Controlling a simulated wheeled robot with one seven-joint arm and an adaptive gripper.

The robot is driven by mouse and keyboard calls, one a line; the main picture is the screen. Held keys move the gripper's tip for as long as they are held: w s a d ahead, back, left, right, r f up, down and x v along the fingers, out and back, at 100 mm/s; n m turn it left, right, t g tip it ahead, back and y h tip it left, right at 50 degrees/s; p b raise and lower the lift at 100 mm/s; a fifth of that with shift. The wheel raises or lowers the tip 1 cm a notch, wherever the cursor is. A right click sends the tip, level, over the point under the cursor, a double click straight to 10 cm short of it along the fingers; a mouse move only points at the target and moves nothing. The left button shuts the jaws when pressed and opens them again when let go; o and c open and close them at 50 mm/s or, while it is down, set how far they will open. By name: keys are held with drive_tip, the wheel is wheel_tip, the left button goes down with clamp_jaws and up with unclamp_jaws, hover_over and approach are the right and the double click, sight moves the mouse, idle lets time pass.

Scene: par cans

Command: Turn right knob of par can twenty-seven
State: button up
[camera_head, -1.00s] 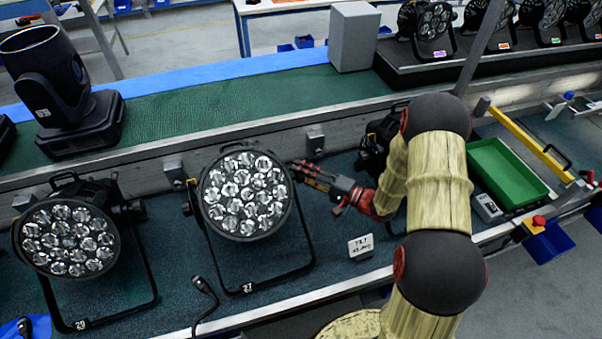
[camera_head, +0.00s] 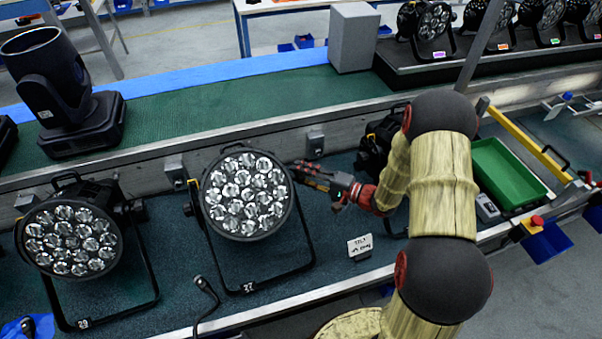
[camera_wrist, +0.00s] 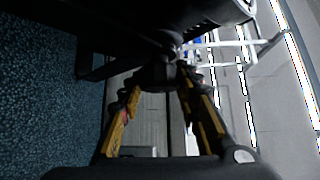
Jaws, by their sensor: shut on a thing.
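Par can twenty-seven (camera_head: 246,192), a round black lamp with many clear lenses, stands in its black yoke marked 27 (camera_head: 246,288) on the bench. My gripper (camera_head: 298,172) reaches in from the right at the lamp's right side, where the right knob is. In the wrist view, my gripper's two fingers (camera_wrist: 165,88) close around a dark knob (camera_wrist: 160,73) at the yoke pivot. The knob is dark and partly covered by the fingers. In the head view the knob is hidden by the fingers.
Par can twenty-nine (camera_head: 68,237) stands to the left. A cable end (camera_head: 203,284) and a small white sign (camera_head: 360,246) lie near the front. A black lamp (camera_head: 380,145) stands behind my arm. A green tray (camera_head: 507,172) is at right.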

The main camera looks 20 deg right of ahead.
drive_tip(key=o, duration=1.2)
drive_tip(key=shift+c, duration=0.2)
drive_tip(key=v, duration=1.2)
